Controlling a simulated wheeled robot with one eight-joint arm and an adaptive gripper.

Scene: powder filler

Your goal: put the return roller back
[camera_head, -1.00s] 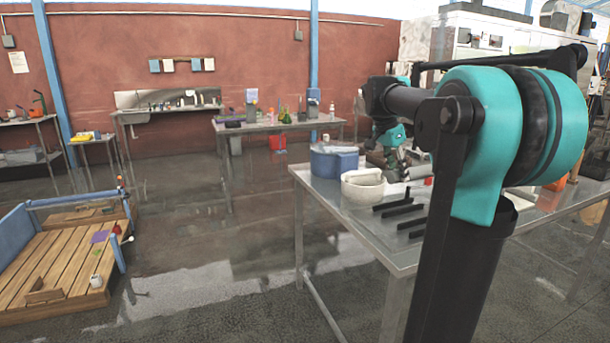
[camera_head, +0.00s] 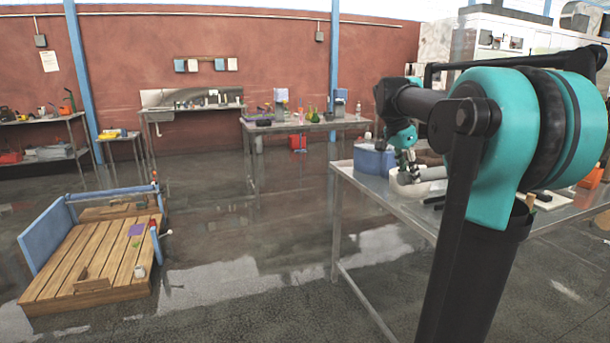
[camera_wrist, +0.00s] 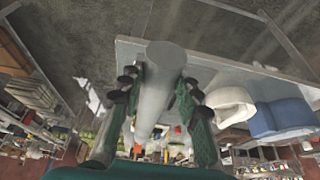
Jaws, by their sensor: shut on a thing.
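The return roller, a plain light grey cylinder, is held lengthwise between the fingers of my gripper (camera_wrist: 160,82) in the wrist view. The roller's (camera_wrist: 158,100) round end points toward the top of that view, clear of the fingers. In the head view my gripper (camera_head: 405,160) is above the steel table (camera_head: 385,203), near the blue container and the white bowl. The pale cylinder (camera_head: 432,173) beside it there appears to be the roller, partly hidden by my arm. I cannot make out an empty roller seat in these views.
A blue container (camera_head: 373,161) and a white bowl (camera_head: 404,188) stand on the steel table. A wooden slatted platform (camera_head: 95,262) with blue sides sits on the floor at left. Open wet floor lies between them. Benches (camera_head: 305,125) line the red back wall.

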